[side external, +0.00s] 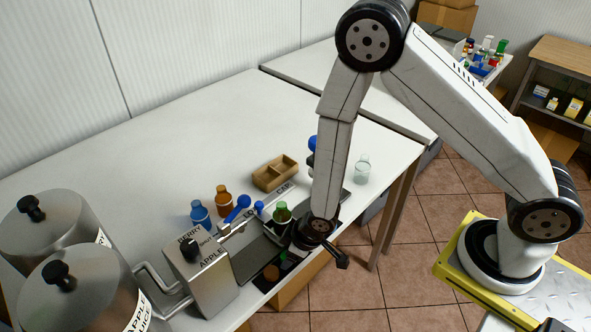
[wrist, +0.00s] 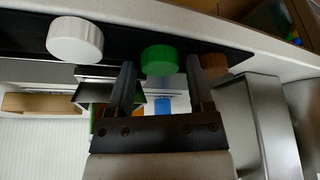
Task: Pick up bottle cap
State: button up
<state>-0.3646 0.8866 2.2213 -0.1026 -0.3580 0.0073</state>
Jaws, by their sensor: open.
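Three bottle caps sit in a row on a black strip in the wrist view: a white cap (wrist: 75,40), a green cap (wrist: 159,60) and a brown cap (wrist: 214,65). My gripper (wrist: 161,66) is open, with the green cap showing between its two fingertips. Nothing is clamped in it. I cannot tell whether the fingers touch the cap. In the side view my gripper (side external: 289,241) is low by the table's front edge. The brown cap (side external: 271,272) shows there on the dark strip; the white cap cannot be made out.
A green-capped bottle (side external: 282,213) stands close to my gripper. A metal dispenser (side external: 208,285) is to the left. The back table (side external: 150,150) is bare.

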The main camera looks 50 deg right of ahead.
dwell(0.4)
grip_shut()
jog(key=shift+r, duration=0.15)
notch_tip(320, 180, up, 10)
dwell(1.0)
dwell(0.6)
